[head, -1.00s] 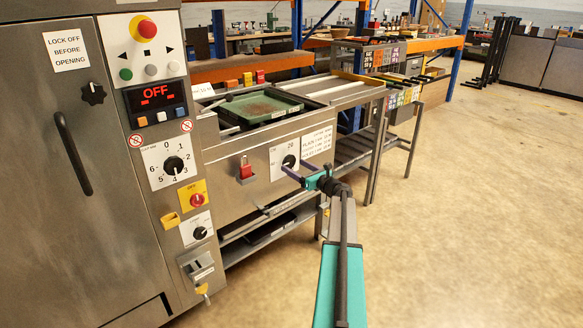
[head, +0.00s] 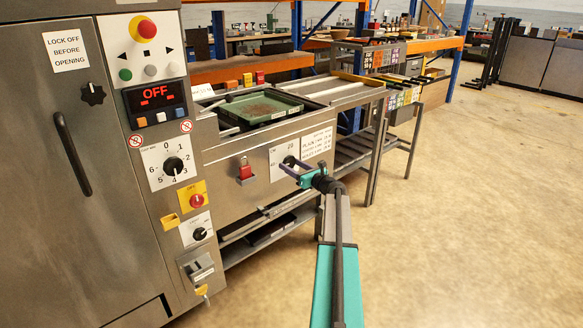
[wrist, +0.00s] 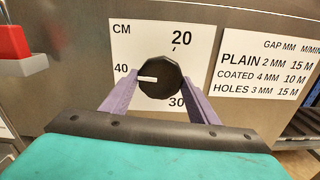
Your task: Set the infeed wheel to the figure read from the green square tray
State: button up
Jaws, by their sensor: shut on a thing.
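The infeed wheel is a black knob (wrist: 160,78) on a white plate (wrist: 122,45) marked CM, 20, 30 and 40. Its white pointer points left, close to the 40. My gripper (wrist: 160,88) has one purple finger on each side of the knob and is shut on it. In the head view my gripper (head: 294,168) is at the same dial on the machine's front. The green square tray (head: 228,130) lies on the infeed above and left of the dial, with brown residue inside and a small white label on its edge. The label is too small to read.
A label (wrist: 262,65) right of the knob lists plain, coated and holes with gap and speed figures. A red padlock-like part (head: 245,170) hangs left of the dial. The cabinet display (head: 155,98) reads OFF. Floor to the right is clear.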

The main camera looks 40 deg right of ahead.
jog(key=shift+f+n+b, duration=0.1)
jog(key=shift+n+b, duration=0.25)
jog(key=shift+n, duration=0.15)
jog(key=n+b, duration=0.4)
jog(key=n, duration=0.1)
jog(key=shift+d+f, duration=0.1)
jog(key=shift+f, duration=0.05)
jog(key=n+b, duration=0.3)
jog(key=shift+n, duration=0.4)
jog(key=n+b, duration=0.3)
jog(key=shift+d+n+b, duration=0.1)
jog(key=shift+n+b, duration=0.2)
jog(key=shift+b, duration=0.1)
jog(key=n+b, duration=0.3)
jog(key=shift+n, duration=0.3)
jog(key=n+b, duration=0.3)
jog(key=b, duration=0.1)
jog(key=shift+n, duration=0.4)
jog(key=shift+r+n+b, duration=0.25)
jog(key=shift+n+b, duration=0.8)
jog(key=shift+r+n+b, duration=0.2)
jog(key=shift+n+b, duration=0.8)
jog(key=shift+n, duration=0.05)
